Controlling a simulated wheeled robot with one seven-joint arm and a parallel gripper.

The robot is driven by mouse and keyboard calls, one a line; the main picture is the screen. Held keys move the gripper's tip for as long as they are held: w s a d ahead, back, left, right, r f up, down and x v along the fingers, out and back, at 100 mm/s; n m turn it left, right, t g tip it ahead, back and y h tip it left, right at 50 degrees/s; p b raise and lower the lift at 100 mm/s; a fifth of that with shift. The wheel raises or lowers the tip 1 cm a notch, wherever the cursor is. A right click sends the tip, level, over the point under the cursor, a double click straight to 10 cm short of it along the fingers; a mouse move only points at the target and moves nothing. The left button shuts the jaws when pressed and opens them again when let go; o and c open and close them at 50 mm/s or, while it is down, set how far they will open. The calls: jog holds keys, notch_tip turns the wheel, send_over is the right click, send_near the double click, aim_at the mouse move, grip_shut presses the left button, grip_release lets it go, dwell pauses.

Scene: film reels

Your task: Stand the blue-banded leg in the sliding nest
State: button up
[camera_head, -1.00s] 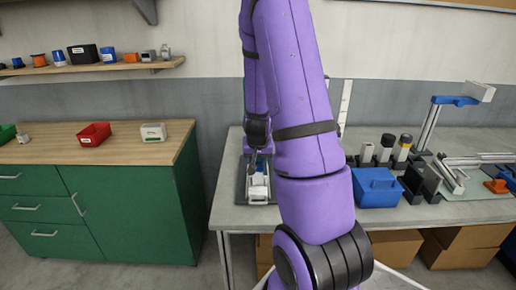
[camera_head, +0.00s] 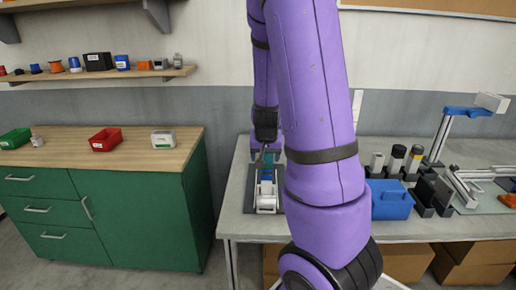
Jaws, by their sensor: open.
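My gripper (camera_head: 265,152) hangs at the end of my purple arm, over the left part of the grey workbench. It is open, small in the picture and partly hidden by the arm. Just below it, a white fixture with blue parts (camera_head: 267,198) sits on a dark base plate (camera_head: 250,205); I cannot tell whether it is the sliding nest. Contact between the gripper and the fixture cannot be made out. Several upright cylinders (camera_head: 397,157) stand in dark holders to the right of my arm. I cannot make out a blue band on any of them.
A blue bin (camera_head: 390,203) stands on the workbench (camera_head: 236,222) right of my arm, beside dark holders and a metal rail (camera_head: 456,186). A blue-topped stand (camera_head: 468,112) rises at the right. A green cabinet (camera_head: 120,220) with a red bin (camera_head: 105,140) stands left.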

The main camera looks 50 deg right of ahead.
jog(key=s+a+r+n+t+y, duration=0.2)
jog(key=a+r+n+y, duration=0.15)
jog(key=a+r, duration=1.05)
jog(key=s+a+r+n, duration=0.6)
jog(key=s+a+r, duration=0.2)
jog(key=s+a, duration=0.4)
jog(key=shift+s+a, duration=0.3)
jog(key=shift+s, duration=0.7)
